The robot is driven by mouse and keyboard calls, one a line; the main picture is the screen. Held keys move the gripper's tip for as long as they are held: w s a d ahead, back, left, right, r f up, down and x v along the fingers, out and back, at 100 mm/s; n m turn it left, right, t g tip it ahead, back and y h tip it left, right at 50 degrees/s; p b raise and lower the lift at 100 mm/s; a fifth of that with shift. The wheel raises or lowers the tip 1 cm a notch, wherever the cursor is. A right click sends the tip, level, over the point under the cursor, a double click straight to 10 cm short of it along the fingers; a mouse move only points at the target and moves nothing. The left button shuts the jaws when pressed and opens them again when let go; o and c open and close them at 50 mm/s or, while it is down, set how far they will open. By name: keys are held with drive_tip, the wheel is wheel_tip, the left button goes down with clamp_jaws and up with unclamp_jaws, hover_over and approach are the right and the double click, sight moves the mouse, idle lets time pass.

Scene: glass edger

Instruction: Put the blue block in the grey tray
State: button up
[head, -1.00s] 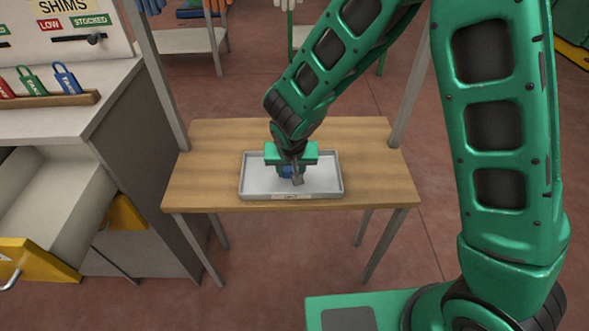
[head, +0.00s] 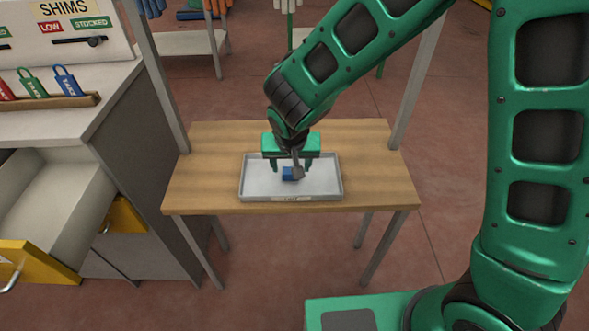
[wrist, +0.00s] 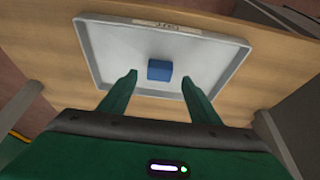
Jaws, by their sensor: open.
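The blue block (head: 288,174) lies in the grey tray (head: 325,193), near the middle of its floor. My gripper (head: 291,168) is open and empty above the tray, and its wrist partly hides the block in the head view. In the wrist view, the block (wrist: 160,70) rests on the floor of the tray (wrist: 95,50), apart from both fingers. The fingers of my gripper (wrist: 158,85) are spread wide, one to each side of the block.
The tray stands on a wooden table (head: 385,165) with upright posts at its back corners. A grey cabinet (head: 140,150) stands to the left with an open yellow-fronted drawer (head: 45,220). The wooden top is clear on both sides of the tray.

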drive_tip(key=v, duration=0.6)
drive_tip(key=s+d+r+m+g+h, duration=0.1)
drive_tip(key=s+d+r, duration=0.1)
drive_tip(key=d, duration=0.7)
drive_tip(key=s+d+r+m+g, duration=0.1)
drive_tip(key=s+d+r, duration=0.1)
drive_tip(key=d, duration=0.6)
drive_tip(key=s+d+r+m+h, duration=0.1)
drive_tip(key=d+r, duration=0.2)
drive_tip(key=d, duration=0.6)
drive_tip(key=s+d+r+m+g+y, duration=0.1)
drive_tip(key=s+d, duration=0.5)
drive_tip(key=s, duration=0.3)
drive_tip(key=s+d+r+m+g+y, duration=0.1)
drive_tip(key=s+d+m, duration=0.1)
drive_tip(key=s+d, duration=0.4)
drive_tip(key=s, duration=0.4)
drive_tip(key=shift+d, duration=0.15)
